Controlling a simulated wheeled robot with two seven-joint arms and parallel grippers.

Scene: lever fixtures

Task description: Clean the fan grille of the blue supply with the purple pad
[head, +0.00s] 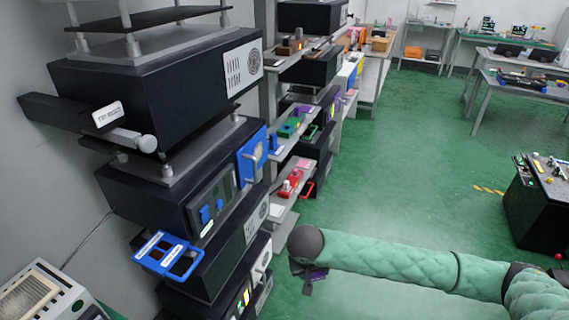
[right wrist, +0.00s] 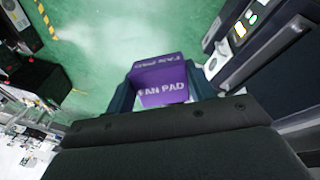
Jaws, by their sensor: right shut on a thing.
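The purple pad (right wrist: 163,84), lettered "FAN PAD", is held between the two fingers of my right gripper (right wrist: 162,90) in the right wrist view. A dark unit with blue switches (head: 212,212) and a blue handled panel (head: 252,155) stands in the rack. A pale panel with a round grille (head: 256,219) is on the unit below. I cannot tell which grille belongs to the blue supply. My left gripper is out of view.
A blue two-opening holder (head: 168,256) juts from the rack's front left. The upper unit bears another round grille (head: 243,67). Shelves with red and green items (head: 290,182) stand behind. The green floor (head: 400,180) is open to the right.

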